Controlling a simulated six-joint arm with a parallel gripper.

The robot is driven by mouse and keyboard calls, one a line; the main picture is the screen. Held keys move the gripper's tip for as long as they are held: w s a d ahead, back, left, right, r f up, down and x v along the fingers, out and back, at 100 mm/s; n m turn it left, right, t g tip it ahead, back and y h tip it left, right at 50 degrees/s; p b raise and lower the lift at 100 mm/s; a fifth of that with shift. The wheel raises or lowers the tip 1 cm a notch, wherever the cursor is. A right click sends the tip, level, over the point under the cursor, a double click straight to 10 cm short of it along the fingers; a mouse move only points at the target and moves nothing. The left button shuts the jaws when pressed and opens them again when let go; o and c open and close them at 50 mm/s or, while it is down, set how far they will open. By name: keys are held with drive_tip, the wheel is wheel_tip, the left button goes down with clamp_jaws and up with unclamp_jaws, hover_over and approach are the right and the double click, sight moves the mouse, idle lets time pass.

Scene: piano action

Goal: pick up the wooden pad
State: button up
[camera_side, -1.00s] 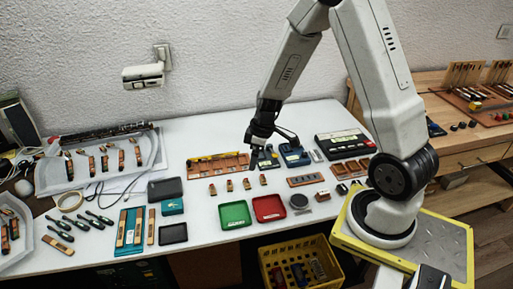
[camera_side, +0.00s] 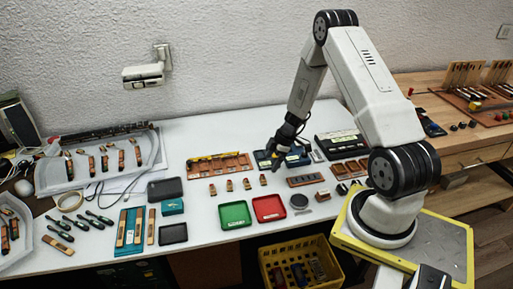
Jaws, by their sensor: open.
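Several small wooden pieces stand in a loose row on the white table, among them one at the right end (camera_side: 263,180) and one at the left end (camera_side: 212,190). They are too small to tell which one is the wooden pad. My gripper (camera_side: 275,159) is open, pointing down just behind and slightly right of the right-end piece, over the blue trays. It appears apart from the wooden pieces, and nothing is visible between its fingers.
A green tray (camera_side: 234,214) and a red tray (camera_side: 268,209) lie in front of the row. A wooden rack (camera_side: 222,170) lies behind it. A yellow crate (camera_side: 327,282) stands below the table edge.

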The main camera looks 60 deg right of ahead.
sight(263, 177)
drive_tip(key=shift+x, duration=1.3)
drive_tip(key=shift+x, duration=2.6)
drive_tip(key=shift+a, duration=0.1)
drive_tip(key=shift+r, duration=0.1)
drive_tip(key=c, duration=1.3)
drive_tip(key=shift+o, duration=0.2)
drive_tip(key=shift+r, duration=0.1)
wheel_tip(263, 177, up, 10)
